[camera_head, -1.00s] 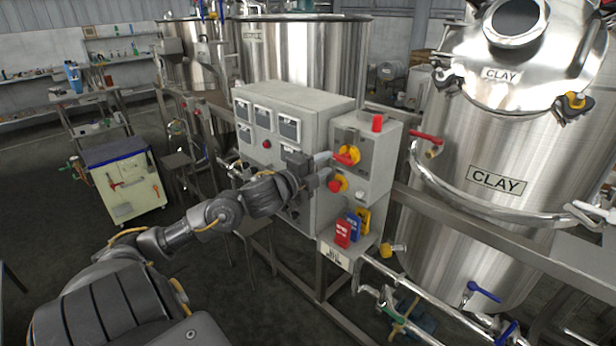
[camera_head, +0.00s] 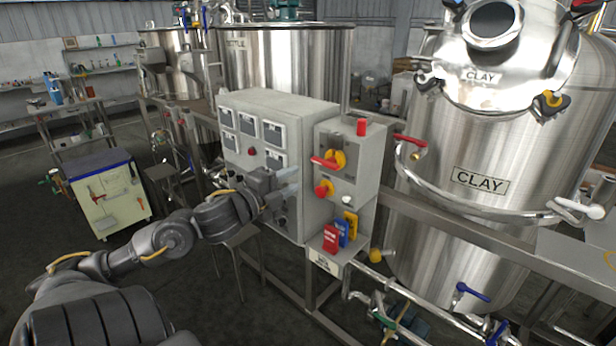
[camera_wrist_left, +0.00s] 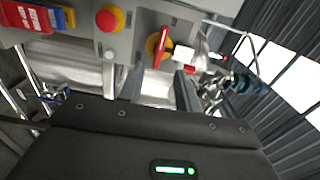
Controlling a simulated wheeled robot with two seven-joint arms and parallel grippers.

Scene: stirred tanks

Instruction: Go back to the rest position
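My left gripper (camera_head: 288,182) is in front of the grey control box (camera_head: 348,134), to the left of the red-handled rotary switch (camera_head: 327,161) on its yellow plate. In the left wrist view the two fingers of my left gripper (camera_wrist_left: 161,84) stand apart with nothing held between them. The red switch handle (camera_wrist_left: 164,46) shows beyond the fingertips, clear of them. In the head view the handle lies roughly level. My right gripper is in neither view.
A red emergency button (camera_head: 323,189) sits below the switch. Red, blue and yellow tags (camera_head: 331,238) stand on a small shelf below. The steel CLAY tank (camera_head: 482,150) is at the right.

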